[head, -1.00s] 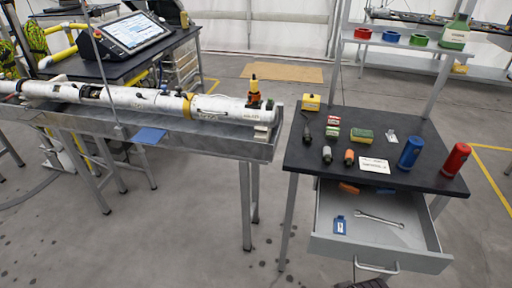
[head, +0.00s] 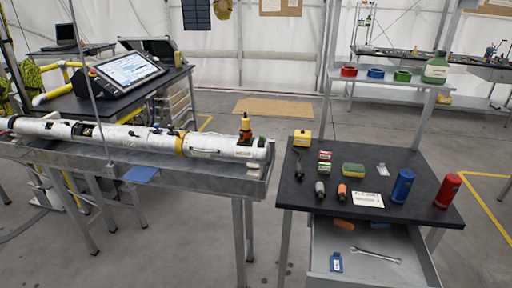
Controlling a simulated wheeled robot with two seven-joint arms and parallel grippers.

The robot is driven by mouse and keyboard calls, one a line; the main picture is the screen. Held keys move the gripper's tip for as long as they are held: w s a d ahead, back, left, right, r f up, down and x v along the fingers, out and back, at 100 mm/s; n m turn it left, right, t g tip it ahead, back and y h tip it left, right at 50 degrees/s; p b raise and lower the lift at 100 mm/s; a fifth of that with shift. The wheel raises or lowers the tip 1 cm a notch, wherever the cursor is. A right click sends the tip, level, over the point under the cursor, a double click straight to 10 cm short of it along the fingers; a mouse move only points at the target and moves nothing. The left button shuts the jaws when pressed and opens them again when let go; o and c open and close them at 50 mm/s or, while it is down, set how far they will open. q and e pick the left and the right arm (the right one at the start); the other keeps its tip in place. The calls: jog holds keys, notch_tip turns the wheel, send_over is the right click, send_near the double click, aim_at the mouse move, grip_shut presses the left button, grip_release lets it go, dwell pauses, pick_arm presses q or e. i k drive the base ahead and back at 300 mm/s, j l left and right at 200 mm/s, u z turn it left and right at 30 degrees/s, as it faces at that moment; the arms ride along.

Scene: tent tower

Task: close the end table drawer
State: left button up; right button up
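The end table (head: 440,214) has a dark top and grey metal legs and stands at the right. Its grey drawer (head: 424,262) is pulled out toward me below the top. A wrench (head: 375,254), a blue tag-like item (head: 336,263) and an orange item (head: 343,224) lie inside. The drawer's front and handle are cut off or nearly so at the bottom edge. Neither of my grippers is in view.
On the table top stand a blue can (head: 402,186), a red can (head: 447,191), a sponge (head: 353,170) and several small items. A long metal trough (head: 220,182) with a white tube stands to the left. Grey floor shows between trough and table.

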aim_at(405, 242)
jog(key=z, duration=1.2)
